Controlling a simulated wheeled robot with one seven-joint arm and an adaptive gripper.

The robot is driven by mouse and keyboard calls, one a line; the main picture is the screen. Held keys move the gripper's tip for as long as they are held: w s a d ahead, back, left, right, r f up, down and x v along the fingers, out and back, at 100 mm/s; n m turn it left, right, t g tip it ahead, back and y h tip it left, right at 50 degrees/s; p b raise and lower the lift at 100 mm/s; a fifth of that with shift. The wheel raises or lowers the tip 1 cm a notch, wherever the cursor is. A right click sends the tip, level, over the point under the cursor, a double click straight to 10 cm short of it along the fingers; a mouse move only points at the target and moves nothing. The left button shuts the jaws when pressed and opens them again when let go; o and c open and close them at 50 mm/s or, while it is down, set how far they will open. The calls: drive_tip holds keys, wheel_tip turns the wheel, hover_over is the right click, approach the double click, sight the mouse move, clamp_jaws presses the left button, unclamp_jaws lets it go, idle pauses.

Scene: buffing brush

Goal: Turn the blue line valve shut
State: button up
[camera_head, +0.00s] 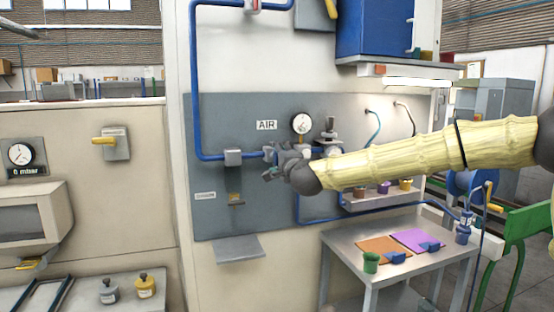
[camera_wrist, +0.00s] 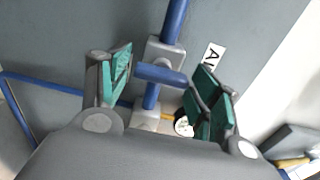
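The blue line (camera_head: 205,155) runs down and then right along the grey wall panel, below an AIR sign. In the wrist view the blue line (camera_wrist: 174,20) enters a grey valve body (camera_wrist: 164,53). A blue valve handle (camera_wrist: 160,74) sits in front of the body and appears to lie across the line. My gripper (camera_head: 270,164) is at the line in the head view and hides most of the valve there. In the wrist view my gripper (camera_wrist: 165,85) is open, with teal finger pads on both sides of the handle. Gaps show between handle and pads.
A round gauge (camera_head: 302,124) stands just right of my gripper on the panel. A grey bracket (camera_head: 232,157) holds the line to the left. A table (camera_head: 345,238) stands lower right.

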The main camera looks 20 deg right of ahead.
drive_tip(key=shift+a, duration=0.1)
drive_tip(key=s, duration=1.2)
drive_tip(key=shift+d, duration=0.3)
drive_tip(key=s+a+f+n+g+y, duration=0.1)
drive_tip(key=a+f+n+g, duration=0.15)
drive_tip(key=f, duration=0.85)
drive_tip(key=s+a+f+n+g, duration=0.15)
drive_tip(key=a+f, duration=0.25)
drive_tip(key=f, duration=0.7)
drive_tip(key=s+a+f+n+g+p, duration=0.1)
drive_tip(key=s+a+f+n+g, duration=0.3)
drive_tip(key=f, duration=0.7)
drive_tip(key=s+d+f+n+g+p, duration=0.1)
drive_tip(key=s+f, duration=0.5)
drive_tip(key=f, duration=0.5)
drive_tip(key=s+f+n+g, duration=0.4)
drive_tip(key=s+f, duration=1.2)
drive_tip(key=s, duration=0.1)
drive_tip(key=s+d+f+n+g, duration=0.2)
drive_tip(key=s+f, duration=0.1)
drive_tip(key=s, duration=0.7)
drive_tip(key=s+d+f+n+g+h+p, duration=0.1)
drive_tip(key=s+d+f+n+g, duration=0.1)
drive_tip(key=s, duration=0.9)
wheel_tip(320, 180, down, 2)
drive_tip(key=shift+s+d+f+g+h+p, duration=0.2)
drive_tip(key=shift+d+g+h+p, duration=0.1)
drive_tip(key=shift+g, duration=0.2)
